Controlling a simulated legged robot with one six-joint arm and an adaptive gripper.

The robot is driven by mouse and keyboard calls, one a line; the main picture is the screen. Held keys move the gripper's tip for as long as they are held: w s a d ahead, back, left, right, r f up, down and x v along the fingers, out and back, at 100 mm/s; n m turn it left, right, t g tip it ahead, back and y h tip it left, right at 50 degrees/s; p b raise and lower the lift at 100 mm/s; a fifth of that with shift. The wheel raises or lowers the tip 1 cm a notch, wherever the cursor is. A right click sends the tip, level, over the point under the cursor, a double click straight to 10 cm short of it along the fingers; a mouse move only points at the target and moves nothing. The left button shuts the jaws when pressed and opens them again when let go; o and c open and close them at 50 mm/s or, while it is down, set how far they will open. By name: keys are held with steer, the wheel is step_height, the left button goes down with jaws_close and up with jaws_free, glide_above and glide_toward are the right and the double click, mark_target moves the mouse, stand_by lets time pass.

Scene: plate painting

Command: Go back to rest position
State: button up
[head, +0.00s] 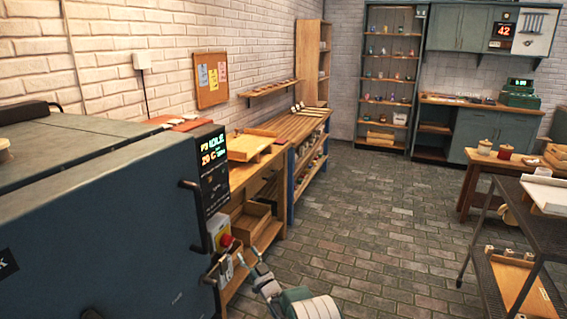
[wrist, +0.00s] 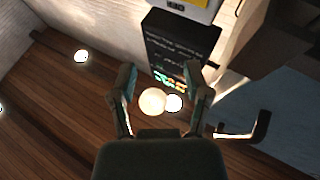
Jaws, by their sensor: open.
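My gripper (head: 243,260) shows at the lower middle of the head view, in front of the blue-grey kiln-like cabinet (head: 110,225), near its red button. Its fingers are spread. In the wrist view my gripper (wrist: 161,78) also has its two fingers apart, with nothing held between them. Beyond the fingers are a dark control panel (wrist: 175,45) with a lit display and glowing round spots. The panel also shows in the head view (head: 213,180), reading "IDLE" and 20 C.
A black handle (head: 194,222) juts from the cabinet close to my gripper, beside the red button (head: 225,240). A wooden workbench (head: 290,128) runs along the left wall. A dark metal cart (head: 500,215) stands at right. The brick floor (head: 375,230) between is clear.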

steer(key=w+d+r+m+h, duration=0.15)
steer(key=d+r+h, duration=0.25)
steer(key=r, duration=0.5)
steer(key=d+r+m+h, duration=0.25)
steer(key=d+r, duration=0.25)
steer(key=r, duration=0.3)
steer(key=s+d+r+m+g+h, duration=0.1)
steer(key=s+d+r+g+h, duration=0.35)
steer(key=s+d+r, duration=0.55)
steer(key=s+d+r+m+g+h, duration=0.1)
steer(key=s+d+g, duration=0.15)
steer(key=s, duration=0.75)
steer(key=s+d+r+m+g+h, duration=0.15)
steer(key=s+d, duration=0.25)
steer(key=s, duration=0.7)
steer(key=s+d+f+g, duration=0.1)
steer(key=s+f+g, duration=0.1)
steer(key=s, duration=0.9)
steer(key=s+d+f+g, duration=0.1)
steer(key=s+f, duration=0.3)
steer(key=s, duration=0.6)
steer(key=shift+s+g, duration=0.35)
